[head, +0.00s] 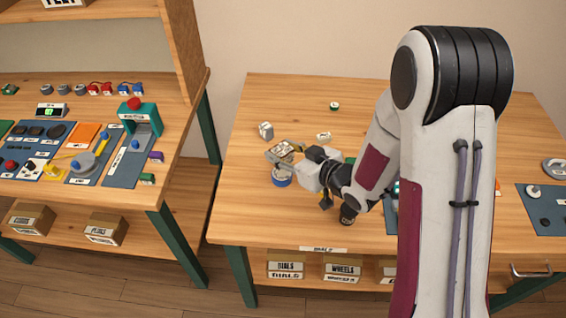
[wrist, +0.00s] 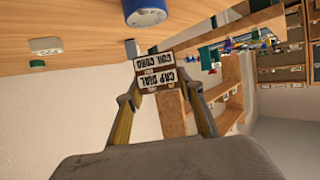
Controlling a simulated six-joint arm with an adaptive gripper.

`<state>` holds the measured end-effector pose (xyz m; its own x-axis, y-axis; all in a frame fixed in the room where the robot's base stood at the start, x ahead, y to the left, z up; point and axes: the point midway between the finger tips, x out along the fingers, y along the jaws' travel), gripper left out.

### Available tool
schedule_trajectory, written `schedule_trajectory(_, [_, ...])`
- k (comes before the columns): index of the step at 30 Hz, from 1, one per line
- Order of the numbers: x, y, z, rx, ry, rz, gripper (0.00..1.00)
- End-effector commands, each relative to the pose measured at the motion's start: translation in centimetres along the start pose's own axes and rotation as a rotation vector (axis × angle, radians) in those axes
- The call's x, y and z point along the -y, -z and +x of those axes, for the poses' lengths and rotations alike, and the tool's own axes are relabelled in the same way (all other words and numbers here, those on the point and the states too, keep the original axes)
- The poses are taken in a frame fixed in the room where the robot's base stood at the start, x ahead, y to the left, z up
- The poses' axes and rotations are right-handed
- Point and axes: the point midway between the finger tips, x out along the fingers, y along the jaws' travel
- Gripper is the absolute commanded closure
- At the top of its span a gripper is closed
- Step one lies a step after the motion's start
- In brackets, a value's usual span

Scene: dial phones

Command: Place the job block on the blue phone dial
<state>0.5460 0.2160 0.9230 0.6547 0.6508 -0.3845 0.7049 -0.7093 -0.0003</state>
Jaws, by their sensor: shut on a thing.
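My gripper (head: 296,160) reaches left over the wooden table. It is shut on the job block (head: 281,151), a small brown block with white label plates. In the wrist view the block (wrist: 156,72) sits between the two fingertips (wrist: 162,92), its lettering upside down, reading "CAP DIAL" and "COIL CORD". The dial (wrist: 146,14) also shows at the top of the wrist view, apart from the block. Its top face is mostly hidden.
A dark round piece (head: 348,215) is near the front. My arm hides the table's middle right. A side bench (head: 180,130) is at left.

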Motion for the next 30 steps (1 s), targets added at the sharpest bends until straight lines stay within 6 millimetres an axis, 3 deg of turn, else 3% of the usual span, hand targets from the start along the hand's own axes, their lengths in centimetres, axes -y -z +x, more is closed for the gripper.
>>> schedule_trajectory(17, [0.0, -0.7, 0.3, -0.001, 0.000, 0.001, 0.85])
schedule_trajectory(30, [0.0, -3.7, 1.6, 0.000, 0.000, 0.001, 0.85])
